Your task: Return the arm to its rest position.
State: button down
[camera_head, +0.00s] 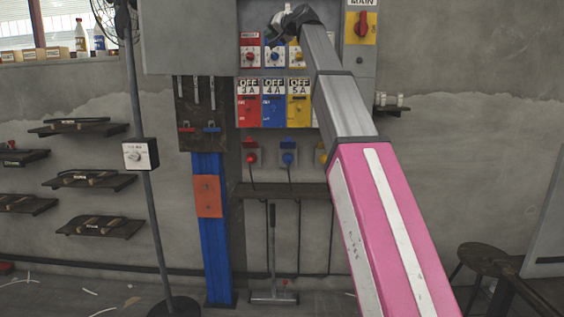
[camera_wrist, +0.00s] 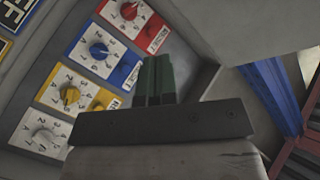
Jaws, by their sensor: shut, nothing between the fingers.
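My gripper (camera_head: 282,28) is raised at the upper end of my outstretched arm, in front of the grey control panel (camera_head: 190,45). In the wrist view its dark green fingers (camera_wrist: 155,78) are together, with nothing between them. Behind them in that view are a red dial (camera_wrist: 128,10), a blue dial (camera_wrist: 98,50), a yellow dial (camera_wrist: 69,96) and a white dial (camera_wrist: 43,138) on the panel. My arm hides part of the panel's right side in the head view. Whether the fingers touch the panel cannot be told.
Red, blue and yellow OFF cards sit below the dials, and a red MAIN switch (camera_head: 362,24) is at upper right. A fan stand (camera_head: 150,220) and a blue post (camera_head: 213,240) stand at left. A stool (camera_head: 484,262) is at lower right.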

jog(key=d+f+g+h, duration=0.2)
jog(key=d+f, duration=0.1)
jog(key=f, duration=1.4)
jog(key=d+f+m+g+h, duration=0.15)
jog(key=d+f, duration=0.25)
jog(key=f, duration=1.3)
jog(key=d+f+g+h, duration=0.1)
jog(key=d+f+h, duration=0.2)
jog(key=f, duration=1.4)
jog(key=s+d+f+g+h, duration=0.1)
jog(key=s+d+f, duration=0.3)
jog(key=s+f, duration=0.6)
jog(key=s+d+f+g+h, duration=0.2)
jog(key=s+d+f+g, duration=0.2)
jog(key=s+f, duration=0.7)
jog(key=s+d+f+g+h, duration=0.1)
jog(key=s+d+f, duration=0.4)
jog(key=s+f, duration=0.5)
notch_tip(320, 180, down, 9)
jog(key=shift+s+r+g+h, duration=0.1)
jog(key=shift+s+g+h, duration=0.3)
jog(key=shift+g, duration=0.35)
